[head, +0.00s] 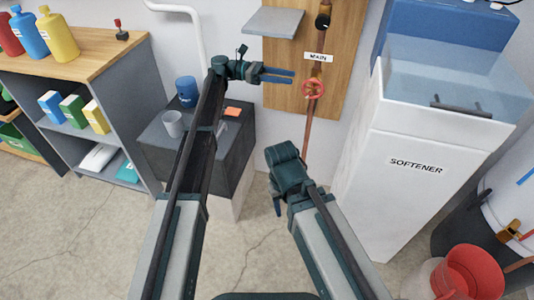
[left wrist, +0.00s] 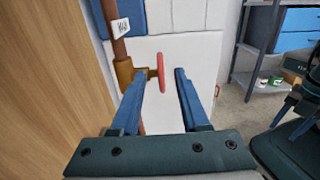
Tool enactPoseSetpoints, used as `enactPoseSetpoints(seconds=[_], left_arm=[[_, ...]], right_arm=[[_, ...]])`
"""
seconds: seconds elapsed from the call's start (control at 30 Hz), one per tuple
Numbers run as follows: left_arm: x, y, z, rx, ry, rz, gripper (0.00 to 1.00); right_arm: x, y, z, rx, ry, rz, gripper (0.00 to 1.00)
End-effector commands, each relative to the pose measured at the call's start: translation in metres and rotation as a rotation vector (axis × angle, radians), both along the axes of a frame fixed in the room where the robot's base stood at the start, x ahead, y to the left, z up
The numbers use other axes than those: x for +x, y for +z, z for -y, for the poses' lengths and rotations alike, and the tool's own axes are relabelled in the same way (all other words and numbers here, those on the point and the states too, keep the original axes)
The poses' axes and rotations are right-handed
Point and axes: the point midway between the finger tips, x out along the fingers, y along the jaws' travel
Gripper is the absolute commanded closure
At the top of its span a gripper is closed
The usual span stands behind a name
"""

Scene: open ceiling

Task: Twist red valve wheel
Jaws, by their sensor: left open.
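The red valve wheel (head: 313,88) sits on a copper pipe (head: 309,122) that runs down a wooden wall panel, below a "MAIN" label. My left gripper (head: 279,75) is open and empty, to the left of the wheel with its fingers pointing toward the pipe. In the left wrist view the wheel (left wrist: 164,62) shows nearly edge-on, on a brass valve body (left wrist: 126,72). It appears just beyond the left fingertips (left wrist: 160,77) and between them sideways, with no contact visible. My right gripper (head: 278,200) hangs low over the floor; its jaws are mostly hidden.
A white softener cabinet (head: 385,190) stands right of the pipe. A dark box (head: 160,150) with a grey mug (head: 173,124) and blue cup (head: 187,91) stands under my left arm. A grey shelf (head: 275,22) juts from the panel above the left gripper.

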Motion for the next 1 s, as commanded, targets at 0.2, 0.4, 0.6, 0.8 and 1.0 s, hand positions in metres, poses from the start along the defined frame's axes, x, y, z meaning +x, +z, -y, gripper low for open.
enactPoseSetpoints(seconds=[0.2, 0.4, 0.6, 0.8, 1.0], left_arm=[[-0.027, -0.005, -0.005, 0.066, -0.002, 0.085, 0.55], [-0.062, -0.018, 0.002, 0.165, -0.016, 0.215, 0.55], [-0.098, -0.032, 0.004, 0.264, -0.048, 0.350, 0.55], [-0.134, -0.044, 0.001, 0.359, -0.100, 0.488, 0.55], [-0.169, -0.054, -0.008, 0.455, -0.169, 0.629, 0.55]], right_arm=[[0.000, 0.014, 0.000, 0.000, 0.000, 0.000, 0.50], [0.000, 0.029, 0.000, 0.000, 0.000, 0.000, 0.50], [0.000, 0.044, 0.000, 0.000, 0.000, 0.000, 0.50], [0.000, 0.059, 0.000, 0.000, 0.000, 0.000, 0.50], [0.000, 0.075, 0.000, 0.000, 0.000, 0.000, 0.50]])
